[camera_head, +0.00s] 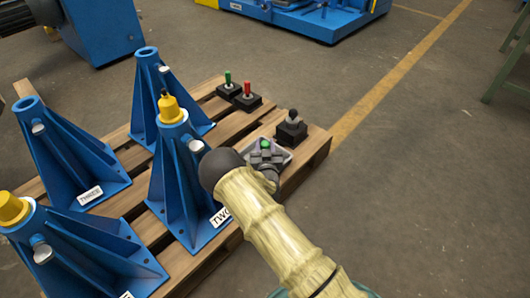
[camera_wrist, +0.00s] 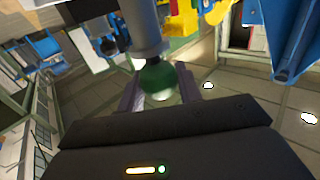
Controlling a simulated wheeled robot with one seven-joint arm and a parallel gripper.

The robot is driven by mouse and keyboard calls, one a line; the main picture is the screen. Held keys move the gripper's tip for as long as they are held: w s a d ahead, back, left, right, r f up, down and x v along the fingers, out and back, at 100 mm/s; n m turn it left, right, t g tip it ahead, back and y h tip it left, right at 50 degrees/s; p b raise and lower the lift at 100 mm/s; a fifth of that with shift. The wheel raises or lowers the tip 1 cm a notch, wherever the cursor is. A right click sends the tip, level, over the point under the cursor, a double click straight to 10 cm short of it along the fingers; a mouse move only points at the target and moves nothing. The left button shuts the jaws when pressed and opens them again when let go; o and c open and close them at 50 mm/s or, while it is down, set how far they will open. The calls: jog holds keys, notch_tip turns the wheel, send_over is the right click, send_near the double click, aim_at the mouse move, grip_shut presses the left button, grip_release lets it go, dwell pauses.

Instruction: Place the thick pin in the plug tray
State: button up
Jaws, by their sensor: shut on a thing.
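My gripper (camera_head: 265,160) is over a grey square tray (camera_head: 285,153) at the pallet's right corner, which I take to be the plug tray. My gripper hides much of the tray. In the wrist view, my gripper (camera_wrist: 160,94) is shut on a grey cylindrical pin (camera_wrist: 146,28) with a round green end (camera_wrist: 158,78). The same green end (camera_head: 265,144) shows as a small spot at the gripper in the head view. I take this to be the thick pin. I cannot tell whether it touches the tray.
Blue stands, including one labelled TWO (camera_head: 172,185), rise close left of my arm. Yellow plugs (camera_head: 170,108) top two stands. A green-handled part (camera_head: 228,86), a red-handled part (camera_head: 248,95) and a black-knobbed part (camera_head: 292,127) stand on the pallet (camera_head: 317,140). Floor is clear rightward.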

notch_tip(320, 180, down, 3)
jog(key=shift+f+b, duration=0.1)
jog(key=shift+b, duration=0.75)
jog(key=o, duration=1.2)
jog(key=shift+s+p, duration=0.2)
jog(key=shift+p, duration=0.1)
jog(key=s+p, duration=0.2)
jog(key=s, duration=0.2)
jog(key=s+d+p, duration=0.1)
jog(key=s+p, duration=0.1)
jog(key=s, duration=0.1)
jog(key=s+p, duration=0.1)
jog(key=s, duration=0.3)
jog(key=shift+s+d+p, duration=0.2)
jog(key=shift+s+p, duration=0.1)
jog(key=shift+p, duration=0.1)
